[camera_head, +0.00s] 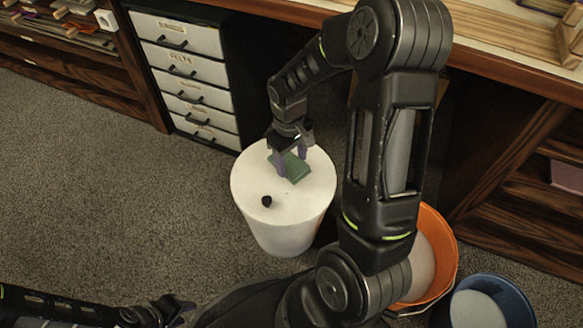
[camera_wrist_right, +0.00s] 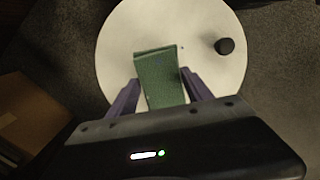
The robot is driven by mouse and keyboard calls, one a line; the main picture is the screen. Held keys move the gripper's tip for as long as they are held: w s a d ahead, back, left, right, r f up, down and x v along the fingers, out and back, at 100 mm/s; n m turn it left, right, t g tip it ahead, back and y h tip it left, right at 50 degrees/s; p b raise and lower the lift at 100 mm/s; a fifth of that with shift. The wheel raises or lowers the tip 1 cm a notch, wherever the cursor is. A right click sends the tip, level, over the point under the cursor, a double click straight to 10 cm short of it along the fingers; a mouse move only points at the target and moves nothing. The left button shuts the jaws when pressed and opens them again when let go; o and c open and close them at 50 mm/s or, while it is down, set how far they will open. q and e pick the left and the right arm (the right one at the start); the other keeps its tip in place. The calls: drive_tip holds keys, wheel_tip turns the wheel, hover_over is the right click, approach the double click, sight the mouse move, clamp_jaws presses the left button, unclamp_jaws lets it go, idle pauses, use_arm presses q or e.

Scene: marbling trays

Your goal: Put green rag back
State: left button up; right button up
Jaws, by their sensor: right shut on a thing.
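The green rag (camera_head: 291,166) is a folded flat piece at the top of a white round drum-like stand (camera_head: 250,185). My right gripper (camera_head: 290,160) reaches down over the stand and is shut on the rag. In the right wrist view the rag (camera_wrist_right: 160,75) sits between the two purple fingers (camera_wrist_right: 160,95), with its far end sticking out past them. I cannot tell whether the rag touches the stand's top. My left gripper (camera_head: 178,308) is low at the bottom left, away from the stand; its finger opening is too unclear to judge.
A small black knob-like thing (camera_head: 267,201) is on the white top. A drawer cabinet (camera_head: 185,75) stands behind left. An orange bucket (camera_head: 440,250) and a blue bucket (camera_head: 515,300) stand at right. A brown box (camera_wrist_right: 30,115) shows in the wrist view. Carpet at left is clear.

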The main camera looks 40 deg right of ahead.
sight(291, 162)
drive_tip(key=shift+f+b, duration=0.75)
drive_tip(key=shift+f, duration=1.15)
drive_tip(key=o, duration=0.8)
drive_tip(key=shift+f, duration=0.1)
drive_tip(key=shift+o, duration=0.2)
drive_tip(key=r+p, duration=0.1)
drive_tip(key=r, duration=0.3)
drive_tip(key=r+p, duration=0.2)
drive_tip(key=r, duration=0.2)
drive_tip(key=r+p, duration=0.1)
drive_tip(key=r, duration=0.3)
drive_tip(key=shift+w+r, duration=0.15)
drive_tip(key=shift+w, duration=0.15)
